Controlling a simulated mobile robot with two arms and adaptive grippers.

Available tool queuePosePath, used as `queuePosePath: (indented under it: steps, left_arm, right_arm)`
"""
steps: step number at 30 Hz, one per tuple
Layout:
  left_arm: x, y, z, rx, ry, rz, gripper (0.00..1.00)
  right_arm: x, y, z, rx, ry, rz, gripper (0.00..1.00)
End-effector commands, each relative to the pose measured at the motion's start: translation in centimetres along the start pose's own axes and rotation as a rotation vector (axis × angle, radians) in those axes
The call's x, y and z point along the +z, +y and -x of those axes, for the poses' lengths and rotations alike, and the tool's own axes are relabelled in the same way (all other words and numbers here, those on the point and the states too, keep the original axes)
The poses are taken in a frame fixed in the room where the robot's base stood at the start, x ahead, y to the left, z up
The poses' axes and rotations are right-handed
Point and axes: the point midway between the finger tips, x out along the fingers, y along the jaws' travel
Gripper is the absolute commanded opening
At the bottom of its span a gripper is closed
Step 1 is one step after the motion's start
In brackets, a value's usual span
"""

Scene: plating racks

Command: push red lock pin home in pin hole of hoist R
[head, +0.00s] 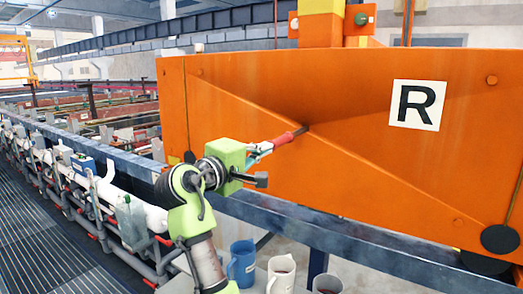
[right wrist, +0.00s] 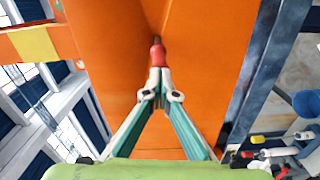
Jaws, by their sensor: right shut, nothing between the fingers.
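The hoist R (head: 362,160) is a big orange body with a white plate marked R (head: 417,105). The red lock pin (head: 284,141) sticks out toward me from its front, its dark end (head: 301,131) at the orange surface. The pin hole itself is hidden. My right gripper (head: 262,150) is shut and empty, with its fingertips at the pin's near end. In the right wrist view the red pin (right wrist: 157,54) lies straight beyond the closed fingertips (right wrist: 160,82). I cannot tell whether they touch it. My left gripper is not in view.
A blue-grey beam (head: 350,235) runs below the hoist. Several mugs, one of them blue (head: 243,262), stand below right of my arm. A clear bottle (head: 131,220) and pipes line the tank side at left. A dark grated walkway (head: 40,230) lies at far left.

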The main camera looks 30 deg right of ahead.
Motion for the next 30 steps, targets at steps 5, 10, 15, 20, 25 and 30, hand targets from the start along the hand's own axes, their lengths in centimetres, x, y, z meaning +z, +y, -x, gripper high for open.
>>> queuePosePath:
  steps: [5, 10, 15, 20, 25, 30]
  left_arm:
    - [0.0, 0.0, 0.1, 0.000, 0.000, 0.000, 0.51]
    - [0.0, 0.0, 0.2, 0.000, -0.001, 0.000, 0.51]
    - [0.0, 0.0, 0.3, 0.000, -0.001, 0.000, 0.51]
    - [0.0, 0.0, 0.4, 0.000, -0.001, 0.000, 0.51]
    - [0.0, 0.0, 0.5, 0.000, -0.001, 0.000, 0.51]
    - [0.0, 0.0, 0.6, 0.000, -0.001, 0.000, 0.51]
  right_arm:
    - [0.1, 0.0, -0.5, -0.001, -0.002, 0.001, 0.00]
    - [0.1, -0.1, -0.8, -0.002, -0.003, 0.001, 0.00]
    - [0.1, -0.1, -1.2, -0.003, -0.003, 0.001, 0.00]
    - [0.1, -0.1, -1.5, -0.004, -0.004, 0.001, 0.00]
    - [0.1, -0.1, -1.9, -0.004, -0.003, 0.001, 0.00]
    - [0.1, -0.1, -2.2, -0.003, -0.003, 0.002, 0.00]
